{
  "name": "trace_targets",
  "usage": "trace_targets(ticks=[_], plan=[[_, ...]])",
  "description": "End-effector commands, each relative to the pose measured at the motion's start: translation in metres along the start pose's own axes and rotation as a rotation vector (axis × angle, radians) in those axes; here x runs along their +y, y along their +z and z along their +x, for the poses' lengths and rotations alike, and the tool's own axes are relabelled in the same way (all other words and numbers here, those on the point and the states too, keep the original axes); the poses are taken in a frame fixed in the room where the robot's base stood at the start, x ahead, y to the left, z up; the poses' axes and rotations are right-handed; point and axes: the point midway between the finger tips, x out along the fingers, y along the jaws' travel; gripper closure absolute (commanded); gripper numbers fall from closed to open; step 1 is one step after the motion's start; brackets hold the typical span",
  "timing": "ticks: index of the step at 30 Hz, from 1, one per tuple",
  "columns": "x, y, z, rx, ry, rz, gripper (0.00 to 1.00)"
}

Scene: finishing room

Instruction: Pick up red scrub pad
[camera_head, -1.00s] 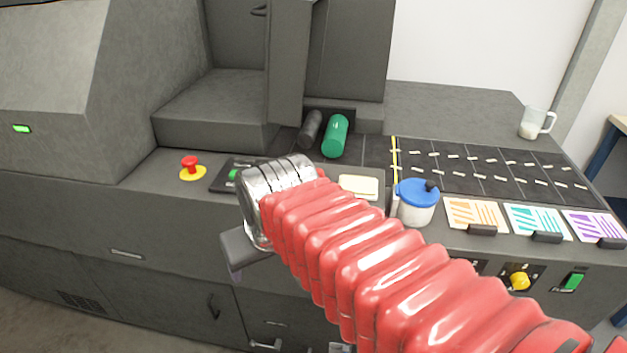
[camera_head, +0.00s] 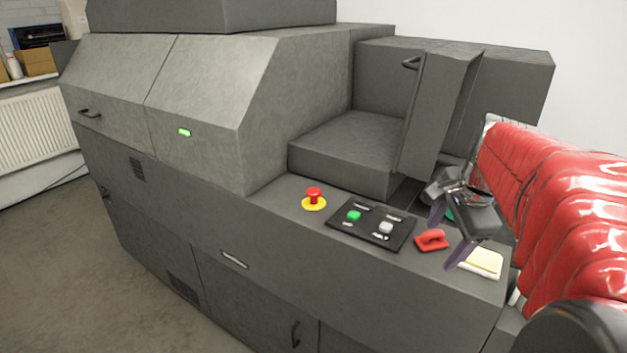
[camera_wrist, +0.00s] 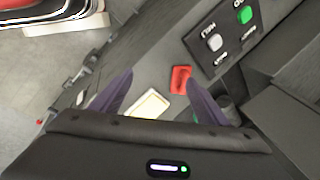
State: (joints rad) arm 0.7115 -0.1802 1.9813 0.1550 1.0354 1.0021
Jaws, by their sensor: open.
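The red scrub pad (camera_head: 432,240) lies on the grey machine top, between the black button panel and a pale yellow pad. It has a raised handle. In the wrist view the red scrub pad (camera_wrist: 180,79) shows just beyond my fingers, nearer the right one. My gripper (camera_head: 449,241) is open and empty, above and to the right of the red pad in the head view, with its fingers pointing down. In the wrist view my gripper (camera_wrist: 160,88) has its two purple fingers spread apart. I see no contact with the pad.
A black button panel (camera_head: 371,224) and a red emergency knob (camera_head: 314,196) are left of the pad. A pale yellow pad (camera_head: 483,262) lies right of it, also between my fingers in the wrist view (camera_wrist: 149,103). An upright grey panel (camera_head: 436,115) stands behind.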

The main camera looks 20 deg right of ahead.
Motion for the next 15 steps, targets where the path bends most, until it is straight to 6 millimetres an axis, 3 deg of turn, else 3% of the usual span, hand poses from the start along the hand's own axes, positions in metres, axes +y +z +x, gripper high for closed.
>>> trace_targets(ticks=[6,15], plan=[[-0.015,-0.027,-0.005,-0.009,-0.006,0.319,0.32],[-0.034,-0.047,-0.017,-0.032,-0.018,0.724,0.32]])
